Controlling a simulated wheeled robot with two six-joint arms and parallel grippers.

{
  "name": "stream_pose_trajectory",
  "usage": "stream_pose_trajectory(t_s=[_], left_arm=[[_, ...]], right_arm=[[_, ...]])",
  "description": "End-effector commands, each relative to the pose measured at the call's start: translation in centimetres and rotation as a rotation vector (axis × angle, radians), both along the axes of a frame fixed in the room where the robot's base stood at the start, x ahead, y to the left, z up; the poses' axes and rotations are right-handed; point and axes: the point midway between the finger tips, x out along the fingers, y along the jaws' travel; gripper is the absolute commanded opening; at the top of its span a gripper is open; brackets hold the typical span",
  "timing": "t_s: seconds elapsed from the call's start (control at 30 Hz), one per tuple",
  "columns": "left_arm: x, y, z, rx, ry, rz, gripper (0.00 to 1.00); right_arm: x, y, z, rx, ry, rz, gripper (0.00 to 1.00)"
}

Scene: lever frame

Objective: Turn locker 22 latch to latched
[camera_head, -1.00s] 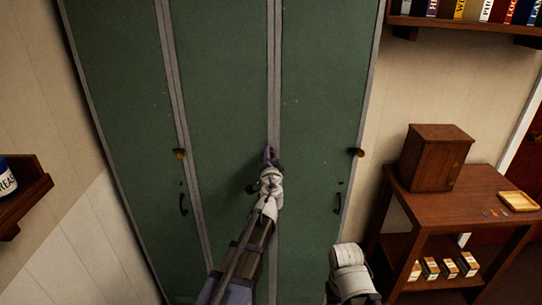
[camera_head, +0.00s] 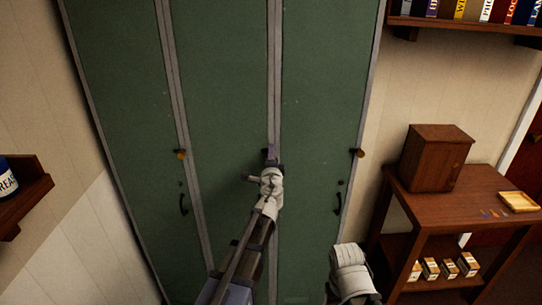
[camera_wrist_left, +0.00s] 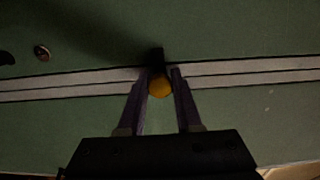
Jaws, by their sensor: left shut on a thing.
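A bank of green lockers (camera_head: 228,90) fills the middle of the head view; no number is legible. My left gripper (camera_head: 269,154) is at the seam between the middle and right doors, shut on the latch there. In the left wrist view the latch (camera_wrist_left: 160,86) shows as an orange-yellow knob with a dark piece beside it, between the two fingers of the left gripper (camera_wrist_left: 161,76). In the head view the fingers mostly hide this latch, so its setting is hard to read. My right gripper is not in view; only a pale part of my right arm shows.
Other latches sit on the left seam (camera_head: 180,154) and at the right edge (camera_head: 357,153). Dark handles (camera_head: 183,205) are below. A brown table (camera_head: 450,208) with a wooden cabinet (camera_head: 435,158) stands at right. A wall shelf (camera_head: 22,205) is at left.

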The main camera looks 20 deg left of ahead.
Motion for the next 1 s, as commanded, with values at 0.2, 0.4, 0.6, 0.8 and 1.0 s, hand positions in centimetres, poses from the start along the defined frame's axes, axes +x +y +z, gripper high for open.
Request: stream_pose_trajectory(t_s=[0.2, 0.4, 0.6, 0.8, 1.0], left_arm=[[-0.07, -0.06, -0.03, 0.024, 0.007, -0.001, 0.0], [-0.06, -0.07, -0.03, 0.026, 0.007, -0.001, 0.0], [-0.07, -0.08, -0.04, 0.025, 0.007, -0.002, 0.37], [-0.05, -0.06, -0.03, 0.025, 0.007, -0.001, 0.59], [-0.02, -0.03, -0.01, 0.025, 0.007, 0.0, 0.62]], right_arm=[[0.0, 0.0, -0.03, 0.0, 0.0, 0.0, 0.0], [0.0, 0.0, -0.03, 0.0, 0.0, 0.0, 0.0], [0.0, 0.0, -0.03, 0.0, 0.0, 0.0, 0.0], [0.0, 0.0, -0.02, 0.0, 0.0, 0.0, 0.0], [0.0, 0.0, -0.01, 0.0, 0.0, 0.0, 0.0]])
